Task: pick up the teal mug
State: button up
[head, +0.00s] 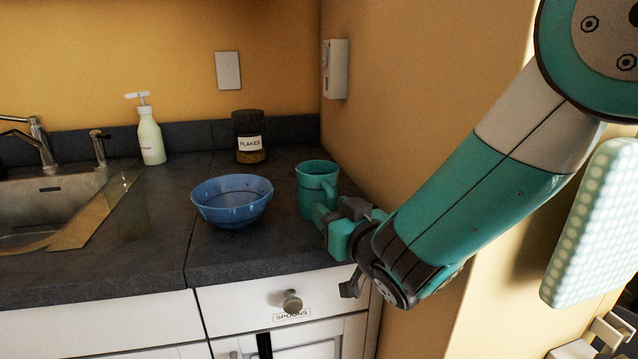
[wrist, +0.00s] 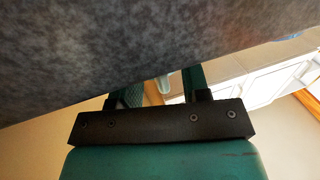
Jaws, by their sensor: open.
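The teal mug (head: 315,181) stands upright on the dark countertop (head: 150,235), near its right end by the wall. My gripper (head: 329,221) is open just in front of the mug in the head view, at its lower right. Its teal fingers overlap the mug's lower part there and hide some of it. I cannot tell whether they touch it. In the wrist view my gripper (wrist: 161,88) shows two spread fingers with a gap between them. I cannot make out the mug in that view.
A blue bowl (head: 232,201) sits close to the left of the mug. A flakes jar (head: 249,138) and a soap bottle (head: 150,137) stand at the back. The side wall (head: 400,110) is close on the right. A sink (head: 45,205) is at the far left.

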jog(key=shift+w+a, duration=0.25)
jog(key=shift+w, duration=0.15)
jog(key=shift+c, duration=0.2)
grip_shut()
jog(key=shift+r, duration=0.15)
